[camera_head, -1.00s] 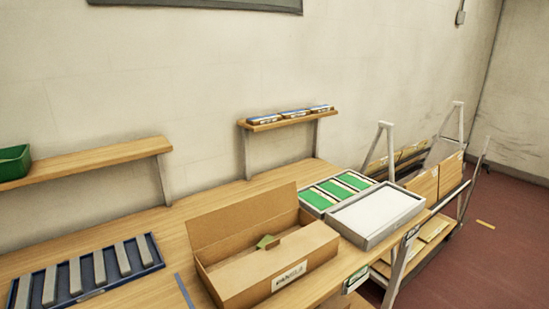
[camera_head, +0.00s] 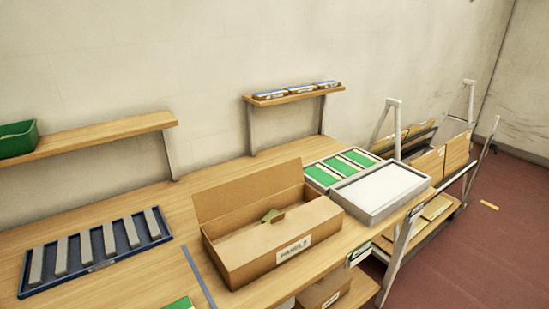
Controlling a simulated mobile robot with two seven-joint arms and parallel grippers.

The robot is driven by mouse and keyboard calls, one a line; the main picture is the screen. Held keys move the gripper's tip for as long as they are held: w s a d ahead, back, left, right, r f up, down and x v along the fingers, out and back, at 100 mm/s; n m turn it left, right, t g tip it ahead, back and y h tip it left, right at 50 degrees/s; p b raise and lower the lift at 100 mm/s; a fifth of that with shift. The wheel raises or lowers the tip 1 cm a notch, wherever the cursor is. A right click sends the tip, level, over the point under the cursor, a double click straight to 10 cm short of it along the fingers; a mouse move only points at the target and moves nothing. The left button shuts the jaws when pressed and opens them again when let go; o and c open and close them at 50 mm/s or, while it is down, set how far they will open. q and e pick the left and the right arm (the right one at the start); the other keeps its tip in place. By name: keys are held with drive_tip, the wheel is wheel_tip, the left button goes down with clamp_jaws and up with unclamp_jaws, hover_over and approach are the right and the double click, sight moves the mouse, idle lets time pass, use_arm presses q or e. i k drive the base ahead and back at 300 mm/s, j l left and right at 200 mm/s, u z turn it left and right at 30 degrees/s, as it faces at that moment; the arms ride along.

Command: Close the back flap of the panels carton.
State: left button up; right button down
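The panels carton (camera_head: 284,263) is a brown cardboard box with a white label reading PANELS on its front. It stands on the wooden bench in the middle of the head view. Its back flap (camera_head: 248,190) stands up, tilted a little toward the wall. A small green piece (camera_head: 270,216) shows near the middle of the top. Neither of my grippers is in view.
A blue tray (camera_head: 157,240) with grey bars lies at left on the bench (camera_head: 150,281). A tray with green panels (camera_head: 318,176) and a grey-rimmed white tray (camera_head: 372,216) stand right of the carton. Wall shelves (camera_head: 95,135) are behind; a cart (camera_head: 385,125) stands at right.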

sight(210, 204)
drive_tip(key=k+l+z, duration=0.15)
drive_tip(key=l, duration=0.25)
drive_tip(key=k+l+z, duration=0.15)
drive_tip(key=l, duration=0.2)
drive_tip(key=k+l+z, duration=0.15)
drive_tip(key=l, duration=0.3)
